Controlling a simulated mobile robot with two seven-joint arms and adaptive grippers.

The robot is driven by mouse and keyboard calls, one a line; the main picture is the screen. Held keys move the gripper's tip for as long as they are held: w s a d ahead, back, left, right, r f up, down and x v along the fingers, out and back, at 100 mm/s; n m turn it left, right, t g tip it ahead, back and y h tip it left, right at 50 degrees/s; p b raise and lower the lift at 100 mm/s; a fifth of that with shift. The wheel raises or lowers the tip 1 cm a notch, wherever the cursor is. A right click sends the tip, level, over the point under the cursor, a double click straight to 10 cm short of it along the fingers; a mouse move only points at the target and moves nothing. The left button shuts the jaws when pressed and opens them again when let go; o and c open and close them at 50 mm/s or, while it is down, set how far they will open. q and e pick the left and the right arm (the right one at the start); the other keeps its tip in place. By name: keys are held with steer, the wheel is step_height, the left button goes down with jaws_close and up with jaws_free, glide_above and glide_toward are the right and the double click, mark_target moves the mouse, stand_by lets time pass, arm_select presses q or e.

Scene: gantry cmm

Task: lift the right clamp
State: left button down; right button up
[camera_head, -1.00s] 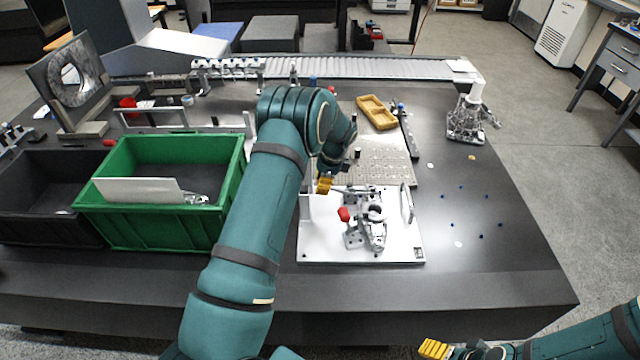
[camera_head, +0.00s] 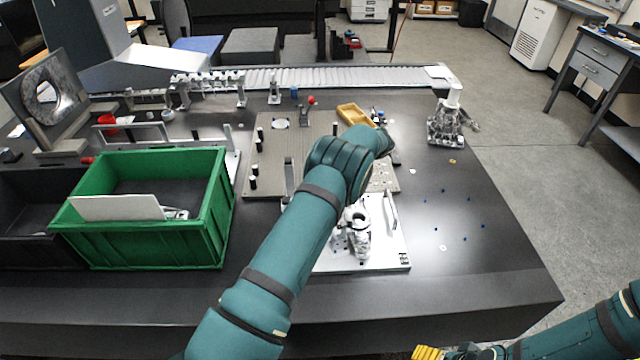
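The white fixture plate (camera_head: 397,260) lies at the table's front middle, with a metal part (camera_head: 357,240) mounted on it. My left arm crosses over its left side and covers any clamp there. A small clamp with a red knob (camera_head: 311,101) stands near the back of the grey hole plate (camera_head: 270,165), left of my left arm's wrist. I cannot tell which clamp is the right one. My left gripper is hidden behind its own wrist and forearm. My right gripper (camera_head: 428,353) shows only yellow finger pads at the bottom edge, away from the fixture; its opening is unclear.
A green bin (camera_head: 150,245) holding a white panel stands left of the arm, beside a black bin (camera_head: 25,255). A yellow tray (camera_head: 352,115) lies behind my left wrist. A metal part on a stand (camera_head: 446,125) is at the back right. The right tabletop is mostly clear.

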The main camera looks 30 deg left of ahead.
arm_select(q)
steer(key=shift+w+d, duration=0.15)
steer(key=shift+d, duration=0.2)
stand_by(0.3)
steer(key=shift+c, duration=2.1)
jaws_free()
steer(key=shift+v, duration=3.8)
